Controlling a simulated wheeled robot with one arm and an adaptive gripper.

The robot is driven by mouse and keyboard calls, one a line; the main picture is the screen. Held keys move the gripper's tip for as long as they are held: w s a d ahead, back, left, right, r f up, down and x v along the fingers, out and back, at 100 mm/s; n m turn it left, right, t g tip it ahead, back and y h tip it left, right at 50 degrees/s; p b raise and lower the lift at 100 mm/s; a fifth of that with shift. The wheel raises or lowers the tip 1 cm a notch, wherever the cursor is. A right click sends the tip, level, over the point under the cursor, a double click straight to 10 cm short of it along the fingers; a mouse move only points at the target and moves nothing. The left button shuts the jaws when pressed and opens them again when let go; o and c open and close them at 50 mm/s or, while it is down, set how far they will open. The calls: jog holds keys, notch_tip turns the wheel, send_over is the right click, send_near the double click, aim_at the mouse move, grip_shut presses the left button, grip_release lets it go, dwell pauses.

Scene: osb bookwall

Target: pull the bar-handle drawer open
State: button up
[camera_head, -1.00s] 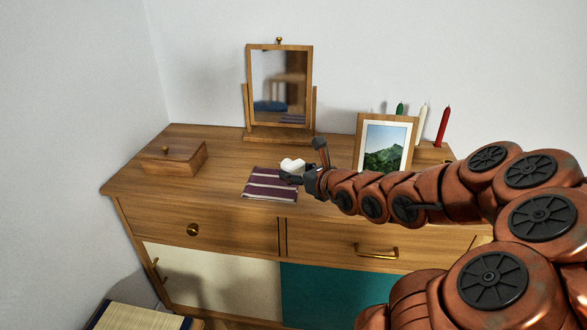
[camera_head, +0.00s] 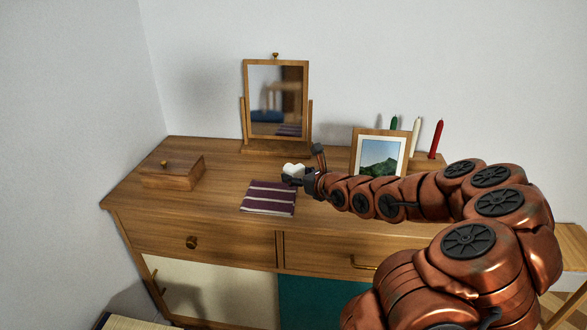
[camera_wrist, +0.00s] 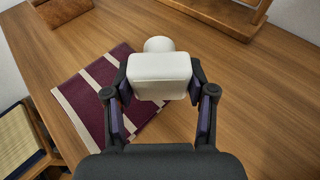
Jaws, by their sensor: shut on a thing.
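The bar-handle drawer (camera_head: 308,253) is the right one in the dresser's top row, and it looks shut. Its brass bar handle (camera_head: 362,267) is partly hidden behind my arm. My gripper (camera_head: 303,180) is above the dresser top, higher than the drawer and left of the handle. It is shut on a white object (camera_head: 293,170) with a blocky body and a rounded end. The wrist view shows this white object (camera_wrist: 160,76) between the fingers, above or beside a striped cloth. The drawer is not visible in the wrist view.
The dresser top (camera_head: 215,205) holds a purple striped cloth (camera_head: 268,197), a wooden box (camera_head: 172,173), a mirror (camera_head: 277,103), a framed picture (camera_head: 380,155) and candles (camera_head: 436,139). The left drawer has a round knob (camera_head: 191,242). A mat (camera_head: 140,322) is at the lower left.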

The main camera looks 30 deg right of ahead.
jog(key=w+d+p, duration=0.1)
jog(key=w, duration=0.1)
jog(key=w+d+p, duration=0.1)
jog(key=w, duration=0.1)
jog(key=w+d+p, duration=0.1)
jog(key=w, duration=0.1)
jog(key=shift+d+f, duration=0.1)
jog(key=shift+f, duration=0.3)
jog(key=shift+w+d, duration=0.25)
jog(key=shift+w, duration=0.5)
jog(key=shift+f+p, duration=0.4)
jog(key=shift+f, duration=1.4)
jog(key=shift+f, duration=0.15)
jog(key=o, duration=1.3)
jog(key=shift+s+r, duration=0.15)
jog(key=shift+r, duration=0.05)
jog(key=b+v, duration=0.1)
jog(key=v, duration=1)
jog(key=shift+s+r, duration=0.15)
jog(key=shift+s, duration=0.2)
